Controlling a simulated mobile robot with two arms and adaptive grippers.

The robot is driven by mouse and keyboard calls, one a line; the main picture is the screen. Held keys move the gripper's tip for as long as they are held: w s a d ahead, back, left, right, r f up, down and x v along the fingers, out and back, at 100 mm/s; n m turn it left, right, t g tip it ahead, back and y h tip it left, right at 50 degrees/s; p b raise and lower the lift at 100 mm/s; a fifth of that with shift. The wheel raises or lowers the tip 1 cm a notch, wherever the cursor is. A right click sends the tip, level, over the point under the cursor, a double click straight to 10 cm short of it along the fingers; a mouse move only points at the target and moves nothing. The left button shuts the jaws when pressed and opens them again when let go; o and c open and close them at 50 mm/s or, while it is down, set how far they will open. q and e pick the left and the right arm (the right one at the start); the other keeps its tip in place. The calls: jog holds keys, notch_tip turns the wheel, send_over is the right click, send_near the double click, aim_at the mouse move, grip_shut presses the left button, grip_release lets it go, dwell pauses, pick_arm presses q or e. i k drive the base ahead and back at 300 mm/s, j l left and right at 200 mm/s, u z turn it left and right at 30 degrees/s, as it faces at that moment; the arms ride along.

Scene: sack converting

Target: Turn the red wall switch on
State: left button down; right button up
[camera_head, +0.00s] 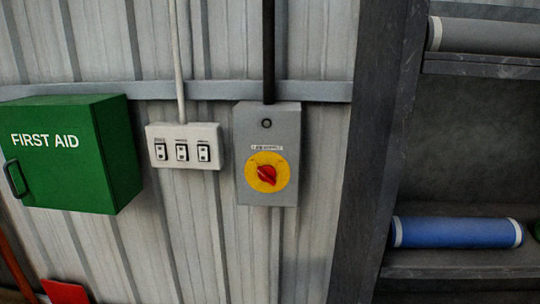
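The red wall switch (267,174) is a red rotary knob on a round yellow plate (267,187). The plate sits on a tall grey box (251,131) fixed to the corrugated wall, right of the picture's middle line of fittings. The knob's handle lies at a slant, and a small label above it is too small to read. A dark conduit runs up from the box. Neither of my grippers is in the head view.
A white panel (213,132) with three small switches is left of the grey box. A green first aid box (119,150) juts out farther left. At right, a dark shelf post (372,160) stands beside shelves holding a blue roll (455,232) and a grey roll (485,36).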

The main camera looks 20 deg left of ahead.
aim_at(266, 173)
jog(key=k+j+u, duration=0.1)
jog(key=k+u, duration=0.15)
jog(key=u, duration=0.25)
jog(key=k+j+u, duration=0.15)
jog(key=u, duration=0.3)
